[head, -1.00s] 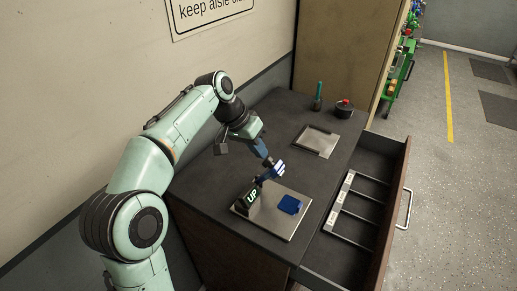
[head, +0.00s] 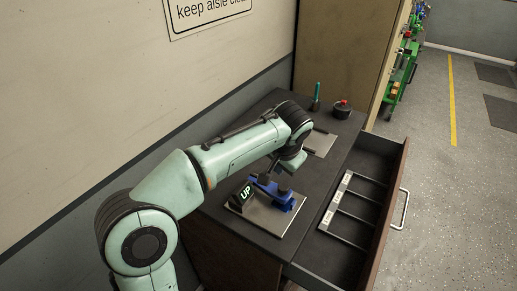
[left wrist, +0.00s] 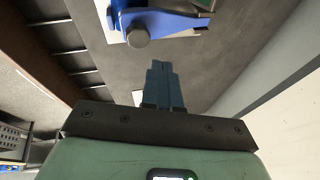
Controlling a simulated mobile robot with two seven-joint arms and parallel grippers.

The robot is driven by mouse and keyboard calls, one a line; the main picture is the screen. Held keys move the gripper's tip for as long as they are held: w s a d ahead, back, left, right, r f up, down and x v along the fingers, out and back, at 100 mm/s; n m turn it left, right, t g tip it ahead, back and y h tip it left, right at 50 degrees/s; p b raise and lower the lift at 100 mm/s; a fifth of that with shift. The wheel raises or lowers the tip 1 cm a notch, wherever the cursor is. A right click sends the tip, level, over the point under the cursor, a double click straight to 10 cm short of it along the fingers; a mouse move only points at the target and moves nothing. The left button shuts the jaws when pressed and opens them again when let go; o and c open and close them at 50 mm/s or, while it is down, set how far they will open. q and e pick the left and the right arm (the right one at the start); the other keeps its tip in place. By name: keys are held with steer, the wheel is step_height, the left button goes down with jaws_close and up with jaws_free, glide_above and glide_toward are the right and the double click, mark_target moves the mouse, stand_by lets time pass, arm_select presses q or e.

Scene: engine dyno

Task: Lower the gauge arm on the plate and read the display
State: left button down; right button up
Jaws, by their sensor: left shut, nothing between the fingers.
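The gauge stands on a pale metal plate (head: 268,222) on the dark cabinet top. Its small black display (head: 246,192) reads "UP" in light letters. The blue gauge arm (head: 264,184) reaches from beside the display towards the blue pad (head: 289,203) and looks low over the plate; I cannot tell whether it touches. In the left wrist view the blue part (left wrist: 175,20) shows with a round grey knob (left wrist: 138,38). My left gripper (left wrist: 160,66) is shut and empty, its fingertips apart from the knob. In the head view my arm partly hides its fingers. My right gripper is not in view.
An open drawer (head: 352,235) with labelled compartments juts out at the right of the cabinet. A wall stands at the left.

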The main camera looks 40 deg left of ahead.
mark_target(285, 185)
arm_select(q)
steer(key=d+f+y, duration=0.1)
steer(key=d+f+y+b, duration=0.1)
steer(key=f+y, duration=0.1)
steer(key=shift+d+m, duration=0.1)
steer(key=shift+m, duration=0.2)
steer(key=shift+w+d+f, duration=0.1)
steer(key=shift+d+f, duration=0.35)
steer(key=shift+f, duration=0.25)
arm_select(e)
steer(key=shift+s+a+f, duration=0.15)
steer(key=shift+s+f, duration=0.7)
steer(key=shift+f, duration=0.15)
